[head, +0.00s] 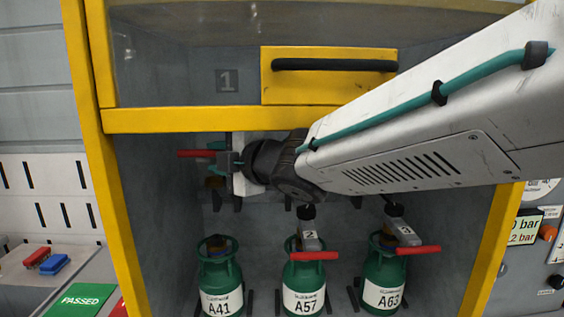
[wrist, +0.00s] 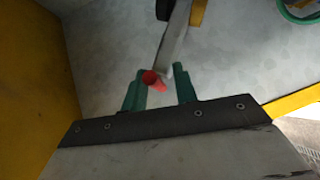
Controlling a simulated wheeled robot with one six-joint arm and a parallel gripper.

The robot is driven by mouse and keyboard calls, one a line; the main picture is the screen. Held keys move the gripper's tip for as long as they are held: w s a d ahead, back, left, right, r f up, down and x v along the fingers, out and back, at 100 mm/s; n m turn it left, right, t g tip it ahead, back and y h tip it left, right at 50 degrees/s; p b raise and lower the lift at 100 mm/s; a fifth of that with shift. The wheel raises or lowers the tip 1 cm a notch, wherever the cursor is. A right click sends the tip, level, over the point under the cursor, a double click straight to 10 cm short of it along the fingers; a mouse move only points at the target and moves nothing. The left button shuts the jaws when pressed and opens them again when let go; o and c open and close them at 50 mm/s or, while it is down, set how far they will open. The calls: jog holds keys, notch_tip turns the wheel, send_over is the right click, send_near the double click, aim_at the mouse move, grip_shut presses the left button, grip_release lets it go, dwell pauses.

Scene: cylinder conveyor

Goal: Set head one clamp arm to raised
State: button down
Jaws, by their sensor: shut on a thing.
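My gripper (head: 214,158) is at the left inside the yellow-framed cabinet, its green fingers around the red handle (head: 190,153) of the head one clamp arm. In the wrist view, the handle's round red end (wrist: 155,80) lies between the two green fingers (wrist: 158,88), with a grey bar (wrist: 174,45) running up from it. The handle is level and higher in the picture than the other two red handles. My gripper and wrist hide most of head one. Green cylinder A41 (head: 221,272) stands below.
Head two (head: 309,241) and head three (head: 401,232) have red handles low over green cylinders A57 (head: 304,275) and A63 (head: 382,270). The yellow cabinet post (head: 109,190) is close at left. A yellow crossbar (head: 180,120) and the window panel (head: 180,60) are above my wrist.

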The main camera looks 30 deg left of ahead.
jog(key=shift+a, duration=0.1)
jog(key=c, duration=1.5)
grip_release()
jog(key=shift+s, duration=0.1)
jog(key=shift+o, duration=0.5)
jog(key=shift+a, duration=0.15)
jog(key=shift+d+f, duration=0.15)
jog(key=shift+d, duration=0.05)
